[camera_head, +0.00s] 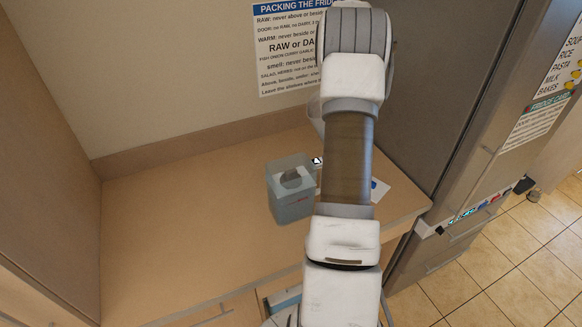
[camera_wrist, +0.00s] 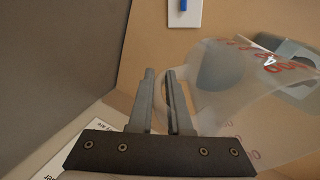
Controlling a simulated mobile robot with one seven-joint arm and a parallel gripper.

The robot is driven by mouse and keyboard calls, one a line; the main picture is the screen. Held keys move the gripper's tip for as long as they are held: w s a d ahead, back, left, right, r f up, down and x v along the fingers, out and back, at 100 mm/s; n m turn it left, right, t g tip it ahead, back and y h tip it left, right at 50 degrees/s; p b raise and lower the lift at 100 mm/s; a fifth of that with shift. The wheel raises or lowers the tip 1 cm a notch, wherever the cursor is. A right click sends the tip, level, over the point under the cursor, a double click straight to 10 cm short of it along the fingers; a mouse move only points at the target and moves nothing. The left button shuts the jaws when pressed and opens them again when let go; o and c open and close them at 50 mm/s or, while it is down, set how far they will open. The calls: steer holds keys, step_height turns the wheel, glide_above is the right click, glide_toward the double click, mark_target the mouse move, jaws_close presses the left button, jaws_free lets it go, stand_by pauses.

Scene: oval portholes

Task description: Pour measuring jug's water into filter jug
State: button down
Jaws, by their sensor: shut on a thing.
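The measuring jug (camera_wrist: 240,95) is clear with red markings and fills the right of the wrist view. My gripper (camera_wrist: 161,73) is shut on it at its left side. In the head view my arm hides the gripper and most of the jug; a clear edge (camera_head: 314,106) shows left of the arm. The filter jug (camera_head: 291,203) is a blue-grey, box-like vessel with a dark opening on top, upright on the counter left of my arm. Part of it shows behind the clear jug in the wrist view (camera_wrist: 294,50). I cannot tell the water level or the measuring jug's exact tilt.
The wooden counter (camera_head: 180,220) is clear left of the filter jug. A white card with a blue mark (camera_head: 380,190) lies right of my arm. A grey fridge (camera_head: 440,100) stands at the right. A printed notice (camera_head: 285,50) hangs on the back wall.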

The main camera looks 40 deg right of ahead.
steer(key=shift+d+f+y, duration=0.5)
steer(key=shift+f+y, duration=0.1)
steer(key=shift+y, duration=0.3)
steer(key=shift+d+f+y, duration=0.5)
steer(key=shift+f+y, duration=0.1)
steer(key=shift+y, duration=0.3)
steer(key=shift+f+y, duration=0.15)
steer(key=shift+y, duration=0.15)
